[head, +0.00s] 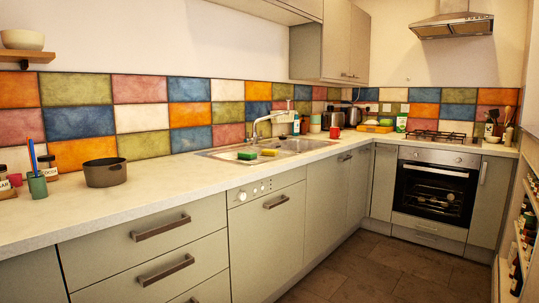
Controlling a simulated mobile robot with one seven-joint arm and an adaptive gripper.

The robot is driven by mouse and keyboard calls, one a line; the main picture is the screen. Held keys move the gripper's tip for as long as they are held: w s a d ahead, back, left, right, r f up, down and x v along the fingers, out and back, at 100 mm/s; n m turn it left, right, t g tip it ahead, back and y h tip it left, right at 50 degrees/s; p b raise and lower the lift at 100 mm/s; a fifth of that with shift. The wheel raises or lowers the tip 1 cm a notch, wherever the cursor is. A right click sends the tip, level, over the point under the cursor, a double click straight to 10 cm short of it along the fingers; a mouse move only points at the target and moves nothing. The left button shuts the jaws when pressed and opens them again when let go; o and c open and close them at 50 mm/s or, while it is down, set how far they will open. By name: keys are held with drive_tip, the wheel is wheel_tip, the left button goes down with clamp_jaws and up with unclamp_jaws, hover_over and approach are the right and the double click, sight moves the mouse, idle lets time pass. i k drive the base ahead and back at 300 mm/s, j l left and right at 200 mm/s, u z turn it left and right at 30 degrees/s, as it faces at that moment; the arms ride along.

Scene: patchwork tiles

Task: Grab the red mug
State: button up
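A small red mug-like object (335,132) stands on the counter towards the far corner, just right of the sink and in front of the toaster. It is small in the head view, and I cannot make out a handle. My gripper is not in view.
A dark pot (105,172) and a green cup (38,186) stand at left. The toaster (350,115) is behind the red object. The floor (365,272) is clear.

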sight(335, 130)
drive_tip(key=i+j+z, duration=0.15)
drive_tip(key=i, duration=0.45)
drive_tip(key=i+j+z, duration=0.15)
drive_tip(key=i, duration=0.5)
drive_tip(key=i+l+z, duration=0.1)
drive_tip(key=i+z, duration=0.35)
drive_tip(key=i, duration=0.15)
drive_tip(key=i+j+z, duration=0.15)
drive_tip(key=i+z, duration=0.25)
drive_tip(key=i, duration=0.25)
drive_tip(key=i+z, duration=0.1)
drive_tip(key=i, duration=1.4)
drive_tip(key=i+l+u, duration=0.3)
drive_tip(key=i, duration=0.3)
drive_tip(key=i+l+u, duration=0.35)
drive_tip(key=i, duration=0.2)
drive_tip(key=i+j+u, duration=0.15)
drive_tip(key=i, duration=0.35)
drive_tip(key=i+j+u, duration=0.15)
drive_tip(key=i, duration=0.3)
drive_tip(key=i+j, duration=0.1)
